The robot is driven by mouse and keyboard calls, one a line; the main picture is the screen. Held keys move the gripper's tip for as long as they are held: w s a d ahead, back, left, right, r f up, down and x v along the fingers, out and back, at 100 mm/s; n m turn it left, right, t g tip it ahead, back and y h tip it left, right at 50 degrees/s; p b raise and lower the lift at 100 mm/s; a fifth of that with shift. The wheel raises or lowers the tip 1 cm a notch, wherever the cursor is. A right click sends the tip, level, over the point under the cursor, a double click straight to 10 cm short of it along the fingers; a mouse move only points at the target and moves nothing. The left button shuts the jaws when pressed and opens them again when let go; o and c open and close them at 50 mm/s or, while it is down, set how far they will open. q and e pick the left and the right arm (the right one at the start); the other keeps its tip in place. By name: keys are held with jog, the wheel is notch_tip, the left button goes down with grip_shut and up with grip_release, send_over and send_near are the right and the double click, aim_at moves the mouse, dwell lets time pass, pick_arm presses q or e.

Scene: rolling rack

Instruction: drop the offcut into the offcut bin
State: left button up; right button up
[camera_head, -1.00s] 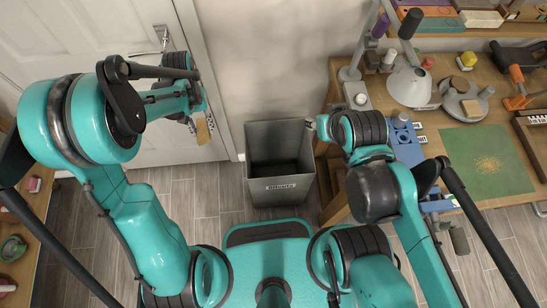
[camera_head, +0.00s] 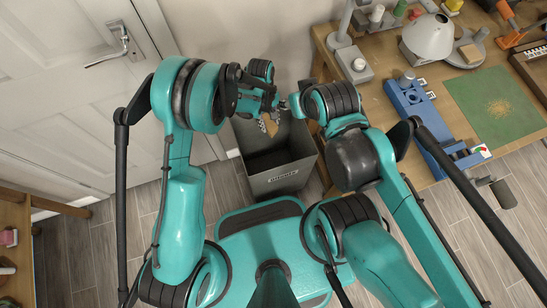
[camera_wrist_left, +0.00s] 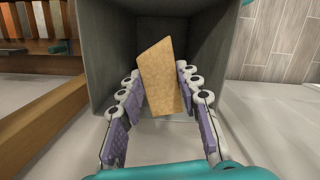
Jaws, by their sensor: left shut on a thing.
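The offcut (camera_wrist_left: 163,80), a tan wooden piece with a slanted end, is held between the two fingers of my left gripper (camera_wrist_left: 160,95) in the left wrist view. In the head view the offcut (camera_head: 270,122) shows small below my left gripper (camera_head: 268,113), at the back part of the bin's opening. The offcut bin (camera_head: 282,181) is a grey open box with a label on its front. Its dark inside and walls (camera_wrist_left: 108,60) surround the offcut in the wrist view. My right gripper (camera_head: 297,106) is mostly hidden by its own wrist, near the bin's right rim.
A workbench (camera_head: 405,150) stands to the right with a blue vise (camera_head: 425,125), a lamp (camera_head: 428,38) and a green mat (camera_head: 497,103). A white door with a handle (camera_head: 122,42) is at the left. Floor is clear left of the bin.

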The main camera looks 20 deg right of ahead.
pick_arm(q)
notch_tip(320, 180, down, 5)
jog(key=shift+f+b, duration=0.1)
jog(key=shift+b, duration=1.1)
jog(key=o, duration=1.2)
jog(key=r, duration=0.4)
jog(key=w+r, duration=0.1)
jog(key=r, duration=0.7)
jog(key=shift+w+a, duration=0.3)
jog(key=shift+w, duration=0.1)
